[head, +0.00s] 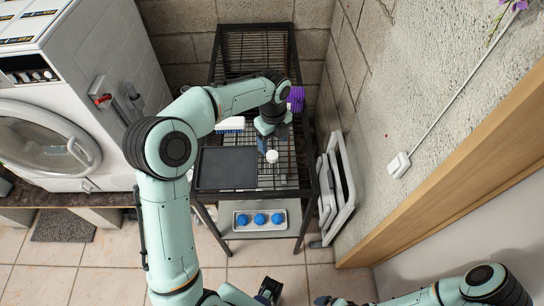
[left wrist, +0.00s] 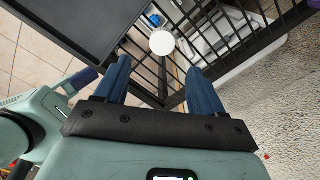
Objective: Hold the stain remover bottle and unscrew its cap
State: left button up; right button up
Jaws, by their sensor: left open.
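A small white round-topped thing (head: 271,156), which looks like the stain remover bottle seen from above, stands on the black wire rack (head: 309,165) beside the dark tray. Its label and lower body do not show clearly. It also shows as a white disc in the left wrist view (left wrist: 162,42), ahead of the fingertips. My left gripper (head: 272,140) is open and empty just behind the bottle, blue fingers apart; it also shows in the left wrist view (left wrist: 158,72). A dark part of what may be my right gripper (head: 323,300) shows at the bottom edge; its jaws are unclear.
A dark tray (head: 228,168) lies left of the bottle. A blue and white thing (head: 230,124) and a purple ribbed thing (head: 296,97) are farther back. Below, a white tray (head: 238,225) holds three blue balls. White folded items (head: 338,185) lean at right; a washing machine (head: 110,60) stands left.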

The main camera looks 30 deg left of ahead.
aim_at(273, 155)
pick_arm(q)
jog(key=f, duration=0.7)
jog(key=shift+w+a+f, duration=0.15)
jog(key=shift+w+f, duration=0.05)
jog(key=shift+f, duration=0.1)
jog(key=c, duration=1.2)
jog(key=shift+o, duration=0.2)
jog(key=shift+r, duration=0.1)
